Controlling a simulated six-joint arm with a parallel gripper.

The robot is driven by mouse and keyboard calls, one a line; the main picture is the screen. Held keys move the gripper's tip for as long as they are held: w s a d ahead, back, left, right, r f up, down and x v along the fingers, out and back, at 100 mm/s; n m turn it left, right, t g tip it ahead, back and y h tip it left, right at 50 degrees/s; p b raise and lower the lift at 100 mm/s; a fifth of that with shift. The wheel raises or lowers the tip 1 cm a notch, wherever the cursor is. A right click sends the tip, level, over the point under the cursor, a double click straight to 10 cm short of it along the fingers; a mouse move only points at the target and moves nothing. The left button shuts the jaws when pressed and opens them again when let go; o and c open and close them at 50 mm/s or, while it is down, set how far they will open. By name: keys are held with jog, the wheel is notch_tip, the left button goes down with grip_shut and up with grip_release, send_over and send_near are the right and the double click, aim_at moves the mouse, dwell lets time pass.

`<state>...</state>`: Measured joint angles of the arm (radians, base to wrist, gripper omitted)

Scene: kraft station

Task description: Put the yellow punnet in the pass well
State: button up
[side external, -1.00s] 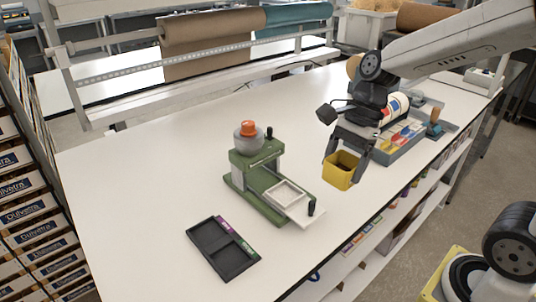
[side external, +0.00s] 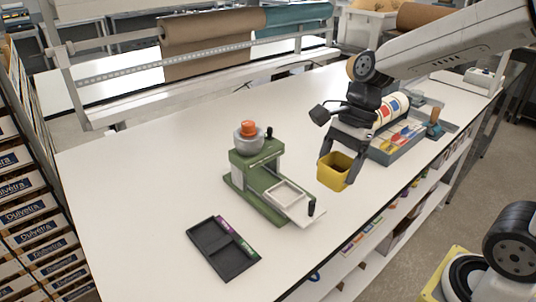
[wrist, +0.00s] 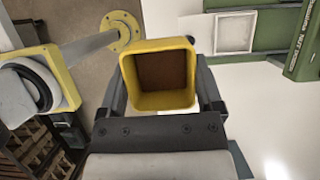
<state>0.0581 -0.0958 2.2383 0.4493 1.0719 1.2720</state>
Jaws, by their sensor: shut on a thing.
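The yellow punnet (side external: 333,175) is held between the fingers of my gripper (side external: 341,168), above the bench's front edge and right of the green press. In the wrist view the punnet (wrist: 160,101) shows its open top and a brown inside, with a finger on each side. A black tray (side external: 223,249) with two wells lies at the bench's front left, apart from the gripper. The label words are too small to read, so I cannot tell which is the pass well.
The green press (side external: 255,187) with an orange-topped knob and a white square frame stands between the punnet and the black tray. A grey tray of coloured items (side external: 397,148) is behind the gripper on the right. The white bench (side external: 140,190) is clear at the left.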

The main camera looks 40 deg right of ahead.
jog(key=w+a+f, duration=0.4)
jog(key=a, duration=0.6)
jog(key=w+a+f, duration=0.4)
jog(key=a, duration=0.6)
jog(key=shift+w+f, duration=0.2)
jog(key=shift+f, duration=0.15)
jog(key=shift+a+f, duration=0.1)
jog(key=shift+f, duration=0.15)
jog(key=shift+f, duration=2.55)
jog(key=shift+f, duration=0.7)
jog(key=o, duration=1)
